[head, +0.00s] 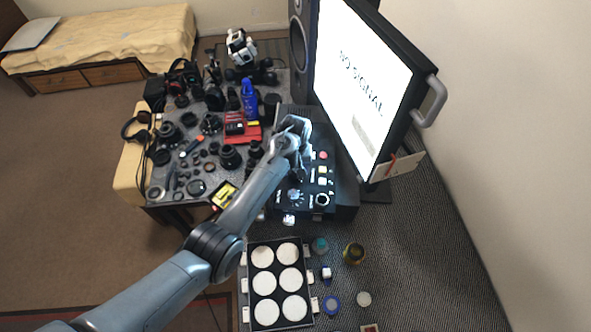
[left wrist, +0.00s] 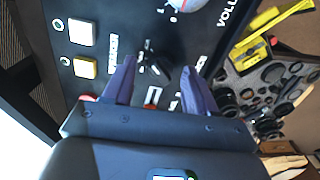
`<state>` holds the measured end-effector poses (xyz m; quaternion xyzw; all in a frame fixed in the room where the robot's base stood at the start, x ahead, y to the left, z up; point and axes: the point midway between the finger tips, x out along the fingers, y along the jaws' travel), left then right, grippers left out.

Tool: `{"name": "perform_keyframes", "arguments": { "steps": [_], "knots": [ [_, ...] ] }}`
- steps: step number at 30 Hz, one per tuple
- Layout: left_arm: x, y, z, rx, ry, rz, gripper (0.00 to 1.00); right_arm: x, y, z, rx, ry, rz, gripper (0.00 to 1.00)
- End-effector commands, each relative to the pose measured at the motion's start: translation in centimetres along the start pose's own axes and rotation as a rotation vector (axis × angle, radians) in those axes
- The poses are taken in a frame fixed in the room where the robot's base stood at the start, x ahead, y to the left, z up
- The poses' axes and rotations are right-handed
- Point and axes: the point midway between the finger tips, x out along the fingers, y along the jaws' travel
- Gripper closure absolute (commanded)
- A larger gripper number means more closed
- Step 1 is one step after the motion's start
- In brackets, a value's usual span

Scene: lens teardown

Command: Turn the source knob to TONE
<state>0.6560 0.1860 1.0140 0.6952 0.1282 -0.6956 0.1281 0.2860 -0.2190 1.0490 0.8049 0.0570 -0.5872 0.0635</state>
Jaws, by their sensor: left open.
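The black control panel (head: 320,184) lies beneath the monitor in the head view. In the left wrist view, a small black pointer knob (left wrist: 153,60), which looks like the source knob, sits among small white labels too blurred to read. My left gripper (left wrist: 160,82) is open, its two dark fingers on either side of this knob with visible gaps. I cannot tell how far the fingertips are above the panel. In the head view my left gripper (head: 299,172) points down at the panel and hides the knob. My right gripper is not in view.
A white dial (left wrist: 187,4) marked "VOLU…" and two square buttons, white (left wrist: 81,32) and yellow (left wrist: 85,67), surround the knob. The monitor (head: 365,85) showing "NO SIGNAL" stands close on the right. A table (head: 160,206) crowded with lenses is left; a tray (head: 251,244) of white discs is in front.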

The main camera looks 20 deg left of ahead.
Motion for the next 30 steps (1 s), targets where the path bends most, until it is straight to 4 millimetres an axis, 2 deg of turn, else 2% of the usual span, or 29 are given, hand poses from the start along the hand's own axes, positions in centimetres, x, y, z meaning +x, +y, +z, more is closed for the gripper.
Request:
{"name": "perform_keyframes", "arguments": {
  "steps": [12, 14, 23, 30],
  "knots": [
    [0.68, 0.00, 0.00, 0.000, 0.001, 0.001, 0.43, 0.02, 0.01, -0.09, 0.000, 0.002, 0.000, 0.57],
    [0.67, 0.00, 0.00, 0.000, 0.001, 0.001, 0.51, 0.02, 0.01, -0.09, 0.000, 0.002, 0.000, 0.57],
    [0.67, -0.01, 0.00, 0.000, 0.001, 0.000, 0.97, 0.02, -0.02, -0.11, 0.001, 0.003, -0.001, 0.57],
    [0.58, -0.01, 0.00, -0.019, 0.000, 0.000, 0.99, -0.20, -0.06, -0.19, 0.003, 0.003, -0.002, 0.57]
  ]
}}
